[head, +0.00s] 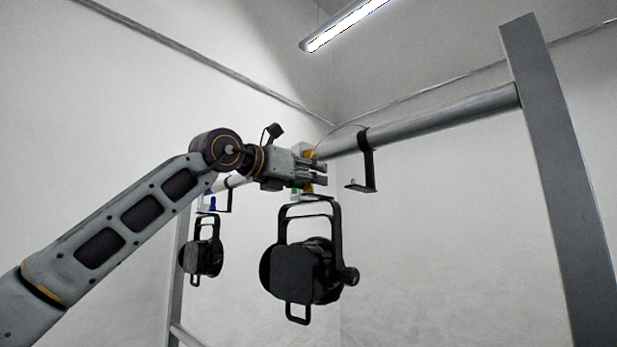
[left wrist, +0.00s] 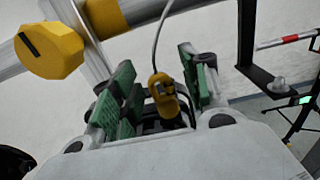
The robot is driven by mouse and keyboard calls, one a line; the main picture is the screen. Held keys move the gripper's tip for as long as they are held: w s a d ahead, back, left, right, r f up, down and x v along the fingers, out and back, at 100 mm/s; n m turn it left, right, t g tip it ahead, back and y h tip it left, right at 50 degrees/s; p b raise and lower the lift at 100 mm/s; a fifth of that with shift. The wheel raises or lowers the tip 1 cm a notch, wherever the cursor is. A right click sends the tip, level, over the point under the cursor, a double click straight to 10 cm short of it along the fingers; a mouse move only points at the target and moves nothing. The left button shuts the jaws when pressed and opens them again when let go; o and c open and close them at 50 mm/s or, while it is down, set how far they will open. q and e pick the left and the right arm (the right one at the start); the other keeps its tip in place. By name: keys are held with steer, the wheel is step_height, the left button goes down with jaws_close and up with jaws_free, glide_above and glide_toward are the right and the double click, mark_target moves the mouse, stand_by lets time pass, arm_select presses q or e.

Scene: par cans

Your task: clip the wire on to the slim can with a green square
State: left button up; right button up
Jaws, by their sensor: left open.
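My left gripper (head: 318,172) is open at the pipe, above the near black can (head: 302,275), which hangs from a yoke. A small green patch (head: 296,191) shows just under the gripper, above that can. In the left wrist view, the green-padded fingers (left wrist: 160,88) stand apart on either side of a yellow clip (left wrist: 163,86). A thin grey wire (left wrist: 157,45) runs up from the clip. I cannot tell whether a finger touches the clip. A farther black can (head: 203,257) hangs at the left, with a blue mark (head: 212,203) above it. My right gripper is not in view.
A grey pipe (head: 430,122) runs to a thick post (head: 555,180) at the right. An empty black bracket (head: 366,160) hangs from the pipe, right of the gripper. A yellow knob (left wrist: 48,50) sits at the left in the wrist view. The space below the pipe at the right is clear.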

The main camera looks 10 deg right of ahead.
arm_select(q)
steer(key=v, duration=1.1)
steer(key=shift+s+a, duration=0.25)
steer(key=shift+a, duration=0.1)
stand_by(0.5)
steer(key=shift+f, duration=0.1)
stand_by(1.2)
